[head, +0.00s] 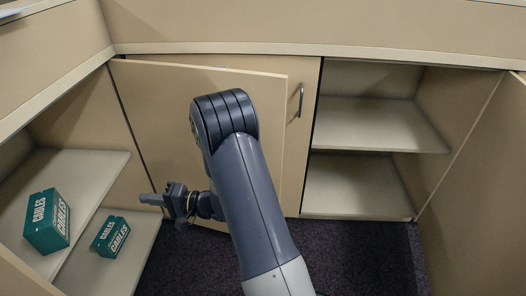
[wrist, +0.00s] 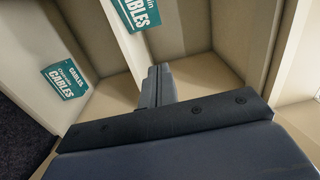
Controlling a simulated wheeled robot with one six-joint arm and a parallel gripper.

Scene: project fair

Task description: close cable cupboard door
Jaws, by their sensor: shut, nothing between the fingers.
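The cable cupboard (head: 83,160) is at the left, with its front open and green boxes marked CABLES on its shelves. A beige door panel (head: 160,100) stands open from the cupboard's far edge, reaching right across the middle front. My gripper (head: 146,199) is low in front of this panel, its fingers pointing left towards the cupboard opening. In the wrist view the fingers (wrist: 155,85) are together and empty. My arm hides the panel's middle and part of its lower edge. I cannot tell whether the gripper touches the panel.
One box (head: 47,222) sits on the upper shelf, another (head: 110,237) lower. An empty shelved cupboard (head: 375,125) stands open at right. Dark carpet (head: 345,250) is clear below.

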